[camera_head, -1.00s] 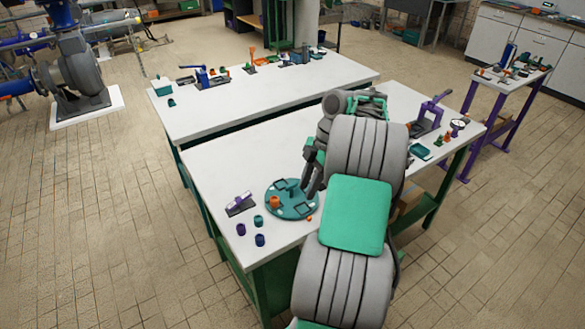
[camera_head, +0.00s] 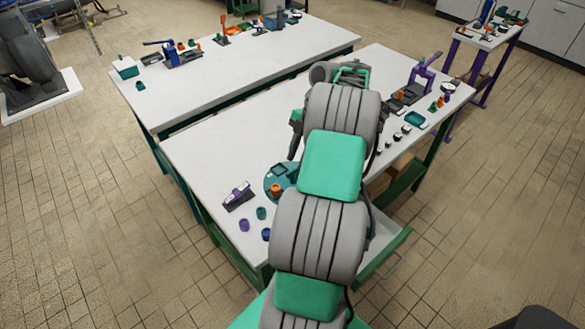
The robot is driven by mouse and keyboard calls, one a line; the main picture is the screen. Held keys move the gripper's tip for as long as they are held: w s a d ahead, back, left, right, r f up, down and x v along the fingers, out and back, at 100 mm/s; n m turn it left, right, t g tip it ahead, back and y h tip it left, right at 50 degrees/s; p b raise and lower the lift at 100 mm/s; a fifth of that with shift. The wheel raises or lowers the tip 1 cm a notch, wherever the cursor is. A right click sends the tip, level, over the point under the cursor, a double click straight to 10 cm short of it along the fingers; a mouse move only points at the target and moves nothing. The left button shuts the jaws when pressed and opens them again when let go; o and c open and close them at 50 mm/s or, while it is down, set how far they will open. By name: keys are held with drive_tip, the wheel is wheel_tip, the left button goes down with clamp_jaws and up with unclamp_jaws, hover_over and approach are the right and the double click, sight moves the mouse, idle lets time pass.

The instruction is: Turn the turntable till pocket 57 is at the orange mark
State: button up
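The turntable (camera_head: 270,183) is a teal disc on the near white table, toward its front left. My arm covers its right part. An orange piece (camera_head: 276,190) stands on its visible left part. The pocket numbers are too small to read, and I cannot make out pocket 57. The orange mark does not show; that side is behind my arm. My gripper is hidden behind my own arm links, so its fingers and any contact with the turntable cannot be seen.
A purple-and-grey device (camera_head: 238,196) sits left of the turntable. Small purple (camera_head: 244,225) and teal (camera_head: 261,213) cups stand near the front edge. The table's back left (camera_head: 215,140) is clear.

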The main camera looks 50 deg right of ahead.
sight(293, 169)
drive_tip(key=shift+x, duration=1.55)
drive_tip(key=shift+c, duration=0.4)
clamp_jaws()
